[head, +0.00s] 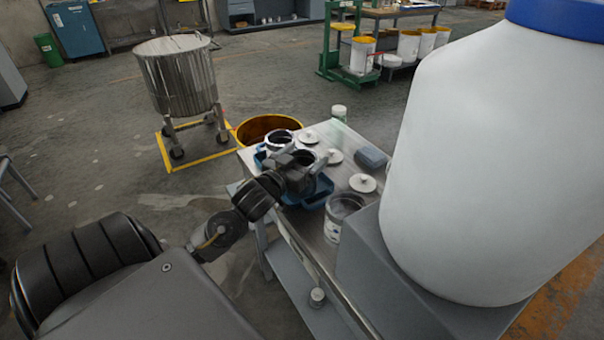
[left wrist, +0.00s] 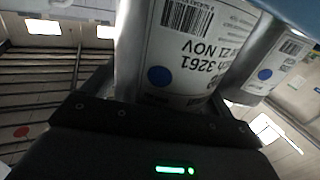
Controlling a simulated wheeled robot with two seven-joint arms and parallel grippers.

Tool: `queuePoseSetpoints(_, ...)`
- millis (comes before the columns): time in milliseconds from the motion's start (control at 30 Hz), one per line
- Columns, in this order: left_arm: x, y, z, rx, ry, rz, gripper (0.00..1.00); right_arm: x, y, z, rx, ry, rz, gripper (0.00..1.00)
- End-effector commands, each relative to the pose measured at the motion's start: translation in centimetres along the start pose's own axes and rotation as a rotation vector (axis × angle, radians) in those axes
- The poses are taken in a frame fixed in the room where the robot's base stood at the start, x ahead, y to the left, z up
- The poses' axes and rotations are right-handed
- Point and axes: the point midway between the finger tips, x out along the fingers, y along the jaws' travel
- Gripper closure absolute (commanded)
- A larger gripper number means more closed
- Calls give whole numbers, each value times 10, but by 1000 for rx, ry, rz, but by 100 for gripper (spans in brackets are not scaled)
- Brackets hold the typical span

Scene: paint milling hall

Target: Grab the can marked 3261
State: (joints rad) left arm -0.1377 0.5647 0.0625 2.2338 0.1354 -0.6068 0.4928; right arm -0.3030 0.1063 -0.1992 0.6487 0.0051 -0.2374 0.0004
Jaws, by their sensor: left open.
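The can marked 3261 (left wrist: 150,45) fills the middle of the left wrist view. Its white label appears upside down, with a barcode, a date ending in "21 NOV" and a blue dot. A second can (left wrist: 262,65), also with a blue dot, stands close to its right. My left gripper (head: 309,163) is open, low over the blue tray on the metal table in the head view, with the marked can directly in front of its palm. The gripper largely hides that can in the head view. I cannot tell whether the fingers touch it. My right gripper is not in view.
The blue tray (head: 323,189) sits on the metal table (head: 303,219). An open can (head: 279,138) is behind my gripper; another (head: 335,222) stands nearer. Loose lids (head: 362,183) and a grey-blue block (head: 371,157) lie right. A huge white container (head: 490,150) blocks the right side.

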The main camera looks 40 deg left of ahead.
Motion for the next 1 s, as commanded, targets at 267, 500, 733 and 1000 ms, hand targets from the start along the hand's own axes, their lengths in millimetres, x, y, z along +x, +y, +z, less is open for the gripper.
queuePoseSetpoints(267, 0, 0, 0, -1, 0, 0, 30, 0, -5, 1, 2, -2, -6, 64)
queuePoseSetpoints(500, 0, 0, 0, -1, 1, 0, 60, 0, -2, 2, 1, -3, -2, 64)
queuePoseSetpoints(733, 0, 0, -1, -1, 1, 1, 60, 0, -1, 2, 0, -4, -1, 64)
queuePoseSetpoints(1000, 0, 0, -22, 0, 5, 1, 60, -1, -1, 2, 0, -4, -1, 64)
